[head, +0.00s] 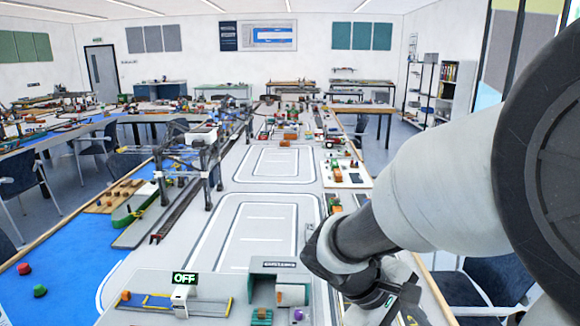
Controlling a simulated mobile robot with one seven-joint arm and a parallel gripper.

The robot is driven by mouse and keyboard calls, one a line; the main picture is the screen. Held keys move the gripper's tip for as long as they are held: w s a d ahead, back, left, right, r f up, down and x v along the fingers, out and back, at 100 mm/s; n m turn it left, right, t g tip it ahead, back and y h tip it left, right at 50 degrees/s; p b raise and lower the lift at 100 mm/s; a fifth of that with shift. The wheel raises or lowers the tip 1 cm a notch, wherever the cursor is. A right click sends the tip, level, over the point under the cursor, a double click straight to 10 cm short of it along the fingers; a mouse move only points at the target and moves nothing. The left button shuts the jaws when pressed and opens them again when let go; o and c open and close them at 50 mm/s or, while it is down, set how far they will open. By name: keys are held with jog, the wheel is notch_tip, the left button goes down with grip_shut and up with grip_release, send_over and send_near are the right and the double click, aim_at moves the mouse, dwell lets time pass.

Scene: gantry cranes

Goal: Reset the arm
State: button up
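My arm enters from the right side of the head view and bends near the middle. My gripper (392,304) is at the bottom edge, right of centre, over the right side of the near table. Its fingertips are cut off or hidden, so I cannot see whether it is open or shut or holds anything.
The model-port table (225,251) runs away ahead. A dark chair (490,282) stands at right.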

jog(key=s+a+r+m+t+y+p, duration=0.1)
jog(key=s+a+r+m+t+y, duration=0.1)
jog(key=r, duration=0.4)
jog(key=s+a+r+m+t+y+p, duration=0.1)
jog(key=s+a+r+m+t+y, duration=0.2)
jog(key=s+a+r+m+y, duration=0.1)
notch_tip(320, 180, up, 3)
jog(key=shift+s+a+r+m+y+p, duration=0.1)
jog(key=shift+s+a+m+y+p, duration=0.3)
jog(key=shift+a+y, duration=0.55)
